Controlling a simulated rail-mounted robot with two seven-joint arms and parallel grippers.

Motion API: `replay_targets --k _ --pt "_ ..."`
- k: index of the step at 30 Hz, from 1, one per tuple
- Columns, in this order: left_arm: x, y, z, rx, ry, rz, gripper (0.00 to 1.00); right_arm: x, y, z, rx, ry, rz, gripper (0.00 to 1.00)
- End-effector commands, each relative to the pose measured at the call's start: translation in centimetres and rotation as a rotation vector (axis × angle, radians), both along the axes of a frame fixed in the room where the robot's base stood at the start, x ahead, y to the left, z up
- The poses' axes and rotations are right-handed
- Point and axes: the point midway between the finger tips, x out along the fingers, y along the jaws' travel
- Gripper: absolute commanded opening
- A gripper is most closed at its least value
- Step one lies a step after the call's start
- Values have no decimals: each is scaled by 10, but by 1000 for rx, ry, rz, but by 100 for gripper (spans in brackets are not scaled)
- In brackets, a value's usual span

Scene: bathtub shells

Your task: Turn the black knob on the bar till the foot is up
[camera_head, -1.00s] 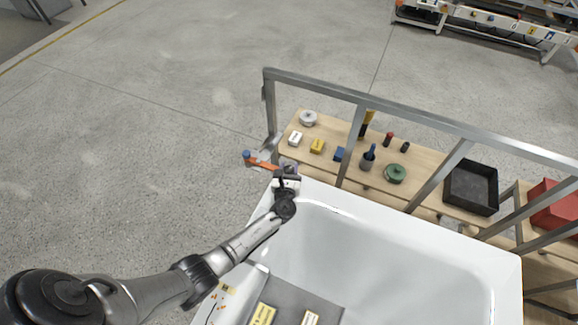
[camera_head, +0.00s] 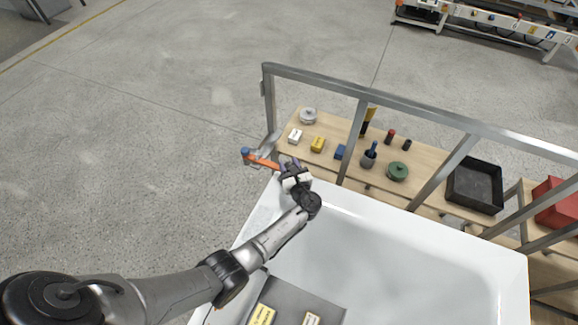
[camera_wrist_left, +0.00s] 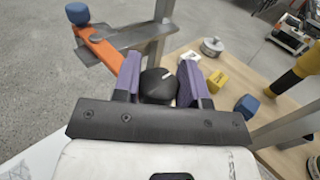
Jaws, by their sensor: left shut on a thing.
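The black knob (camera_wrist_left: 158,86) with a white line on it sits between the purple fingers of my left gripper (camera_wrist_left: 160,80) in the left wrist view. The gripper is shut on it. In the head view my left gripper (camera_head: 290,168) is at the tub's far left corner, by the orange bar (camera_head: 262,161). The orange bar (camera_wrist_left: 100,48) has a blue cap (camera_wrist_left: 77,13) at its outer end, beside a grey metal bracket (camera_wrist_left: 130,37). My right gripper is not in view.
The white bathtub (camera_head: 400,250) lies under my left arm. A grey metal frame (camera_head: 420,113) stands behind it. A wooden bench (camera_head: 330,165) behind holds a green round part (camera_head: 397,171), a yellow block (camera_head: 317,145) and a black bin (camera_head: 474,187). Open floor lies left.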

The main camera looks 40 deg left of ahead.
Motion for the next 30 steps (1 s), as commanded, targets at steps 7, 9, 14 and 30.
replay_targets --k 7,9,14,30 --pt "0 0 1 0 -1 4 15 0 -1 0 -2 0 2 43" --pt "0 0 1 0 -1 4 15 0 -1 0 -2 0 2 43" --pt "0 0 1 0 -1 4 48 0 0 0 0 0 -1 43" --pt "-4 -8 0 -1 0 2 64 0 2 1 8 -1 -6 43"
